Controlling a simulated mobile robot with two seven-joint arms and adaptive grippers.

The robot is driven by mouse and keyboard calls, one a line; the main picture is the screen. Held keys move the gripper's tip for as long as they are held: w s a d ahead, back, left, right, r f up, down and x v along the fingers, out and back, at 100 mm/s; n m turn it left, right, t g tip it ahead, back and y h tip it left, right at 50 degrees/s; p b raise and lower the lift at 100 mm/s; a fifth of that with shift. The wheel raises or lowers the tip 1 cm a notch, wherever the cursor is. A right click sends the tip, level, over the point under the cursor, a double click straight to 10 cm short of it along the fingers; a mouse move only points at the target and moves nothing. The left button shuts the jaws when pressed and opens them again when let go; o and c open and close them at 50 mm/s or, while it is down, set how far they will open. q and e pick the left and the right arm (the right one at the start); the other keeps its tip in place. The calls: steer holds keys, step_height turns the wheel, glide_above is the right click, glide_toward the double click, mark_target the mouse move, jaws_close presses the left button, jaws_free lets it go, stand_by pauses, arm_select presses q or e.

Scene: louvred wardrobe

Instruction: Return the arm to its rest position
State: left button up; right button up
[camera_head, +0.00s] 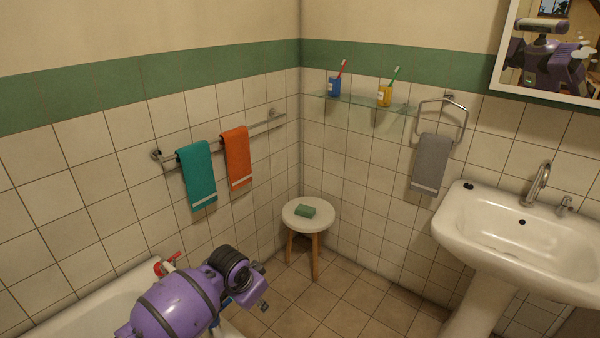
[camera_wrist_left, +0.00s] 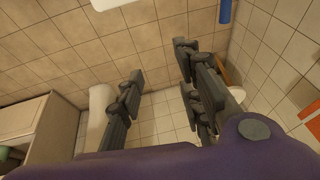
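My left arm comes in from the lower left of the head view as a purple forearm and a dark wrist joint. Its left gripper (camera_head: 264,304) points downward beyond the wrist and is mostly hidden, with only small dark parts showing. In the left wrist view the dark fingers of the left gripper (camera_wrist_left: 158,72) stand well apart, with only tiles visible between them. It is open and empty. My right gripper is in neither view.
The bathtub (camera_head: 85,318) lies below my left arm. A white stool (camera_head: 300,222) with a green soap (camera_head: 306,211) stands in the corner. The sink (camera_head: 470,228) is at right. Teal (camera_head: 197,175) and orange (camera_head: 237,158) towels hang on the left wall. Floor between stool and sink is clear.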

arm_select(q)
steer(key=s+d+n+t+h+p, duration=0.25)
steer(key=s+d+t, duration=0.3)
steer(key=s, duration=0.45)
arm_select(e)
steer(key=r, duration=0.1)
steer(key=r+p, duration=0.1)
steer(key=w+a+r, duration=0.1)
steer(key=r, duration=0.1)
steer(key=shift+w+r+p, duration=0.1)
steer(key=shift+p, duration=0.3)
arm_select(q)
steer(key=s+a+f+n+y, duration=0.1)
steer(key=s+a, duration=0.3)
steer(key=s, duration=0.7)
steer(key=s+a+f+n+y, duration=0.1)
steer(key=s+a+f+n, duration=0.1)
steer(key=s, duration=0.8)
steer(key=s+a+f+n+y, duration=0.1)
steer(key=s+a+f, duration=0.3)
steer(key=s, duration=0.7)
steer(key=shift+s+a+n+g, duration=0.35)
steer(key=shift+a+g, duration=0.1)
steer(key=shift+a, duration=0.75)
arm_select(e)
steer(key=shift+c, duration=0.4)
